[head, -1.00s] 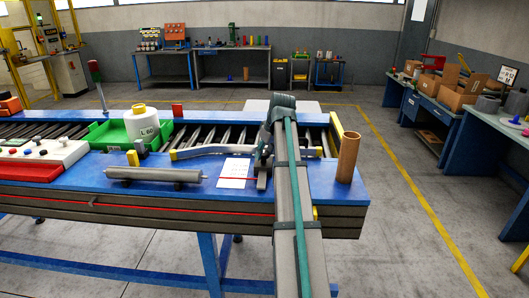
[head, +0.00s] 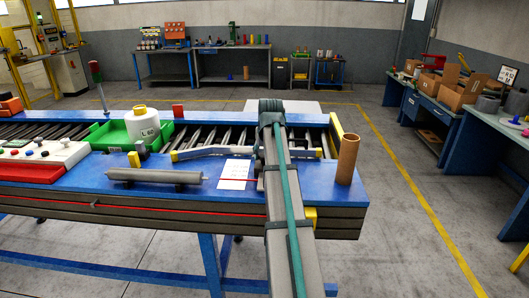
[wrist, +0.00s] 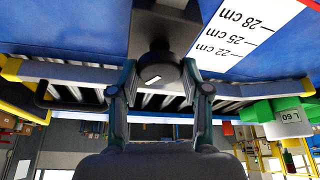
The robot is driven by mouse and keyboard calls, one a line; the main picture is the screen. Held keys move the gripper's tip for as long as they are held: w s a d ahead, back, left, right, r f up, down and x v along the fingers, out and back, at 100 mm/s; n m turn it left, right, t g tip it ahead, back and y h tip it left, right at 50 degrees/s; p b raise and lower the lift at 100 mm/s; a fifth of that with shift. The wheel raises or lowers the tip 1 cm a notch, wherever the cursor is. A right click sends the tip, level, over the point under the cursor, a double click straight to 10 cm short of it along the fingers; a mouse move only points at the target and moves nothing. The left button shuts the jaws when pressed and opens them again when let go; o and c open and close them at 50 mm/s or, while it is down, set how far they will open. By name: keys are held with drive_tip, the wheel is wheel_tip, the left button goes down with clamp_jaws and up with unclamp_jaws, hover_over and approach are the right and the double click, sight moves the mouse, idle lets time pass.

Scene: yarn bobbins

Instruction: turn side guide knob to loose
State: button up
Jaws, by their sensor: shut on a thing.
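The side guide knob (wrist: 157,72) is a dark round knob with a short white mark on its face, on a dark bracket in the wrist view. My gripper (wrist: 160,80) has one finger on each side of the knob and is shut on it. The white mark is tilted slightly. The side guide (wrist: 70,73) is a grey rail with yellow ends, running across behind the knob. In the head view the side guide (head: 200,152) lies over the conveyor rollers, and my arm hides the knob and most of my gripper.
A white scale card (wrist: 235,35) marked 22, 25 and 28 cm lies beside the knob.

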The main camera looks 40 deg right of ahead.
drive_tip(key=m+g+h, duration=0.1)
drive_tip(key=m, duration=0.2)
drive_tip(key=m+h+p, duration=0.1)
drive_tip(key=m, duration=0.2)
drive_tip(key=shift+w+a+g, duration=0.1)
drive_tip(key=shift+w+g, duration=0.1)
drive_tip(key=shift+g, duration=0.2)
drive_tip(key=m+g, duration=0.1)
drive_tip(key=m, duration=0.2)
drive_tip(key=m+g, duration=0.1)
drive_tip(key=m, duration=0.2)
drive_tip(key=shift+h, duration=0.3)
drive_tip(key=o, duration=1.1)
drive_tip(key=shift+r, duration=0.15)
drive_tip(key=v, duration=1.1)
drive_tip(key=shift+w+a+r, duration=0.15)
drive_tip(key=shift+r, duration=0.2)
